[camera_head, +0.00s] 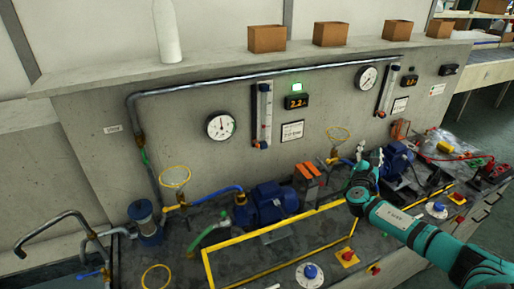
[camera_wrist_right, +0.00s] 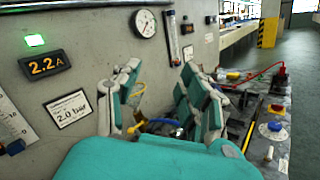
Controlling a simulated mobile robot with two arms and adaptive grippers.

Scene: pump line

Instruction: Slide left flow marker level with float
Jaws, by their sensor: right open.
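The left flow meter (camera_head: 263,113) is a clear upright tube on a white scale plate, fixed to the grey wall left of the green-lit 2.2 A display. My left gripper is not in view.
A second flow meter (camera_head: 388,90) and round gauges (camera_head: 220,126) are on the wall. A metal pipe (camera_head: 240,80) runs above the left meter. Blue pumps (camera_head: 270,203), valves and a yellow frame (camera_head: 280,268) crowd the bench. The wall beside the left meter is mostly clear.

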